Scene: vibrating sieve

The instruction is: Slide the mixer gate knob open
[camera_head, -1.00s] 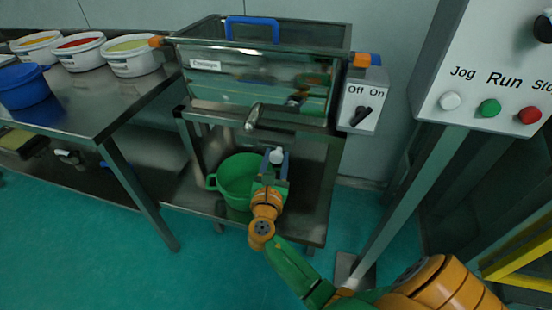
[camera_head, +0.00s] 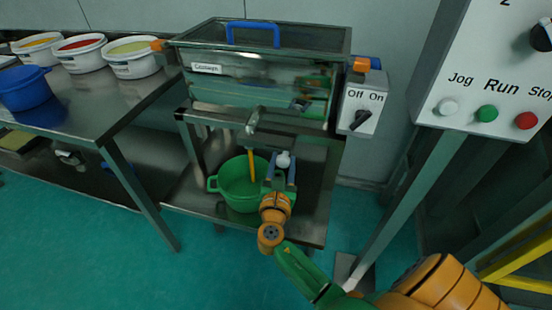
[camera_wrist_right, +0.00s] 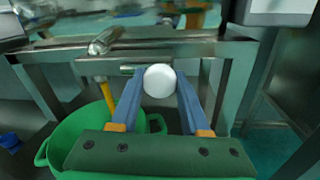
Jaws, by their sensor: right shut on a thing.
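The white round mixer gate knob (camera_head: 283,160) is below the mixer (camera_head: 250,85), just right of its metal spout (camera_head: 255,121). My right gripper (camera_head: 281,170) is shut on it. In the right wrist view the knob (camera_wrist_right: 160,81) sits between the two blue fingertips (camera_wrist_right: 158,88). A yellow stream (camera_head: 252,164) drops from the spout into the green bucket (camera_head: 214,184). The stream also shows in the right wrist view (camera_wrist_right: 106,94), left of the fingers. My left gripper is not in view.
The bucket stands on the low shelf of the mixer's frame, close beside my right gripper. An Off/On switch box (camera_head: 360,103) is on the mixer's right. A control panel (camera_head: 470,90) stands further right. A table with tubs (camera_head: 80,58) is at left.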

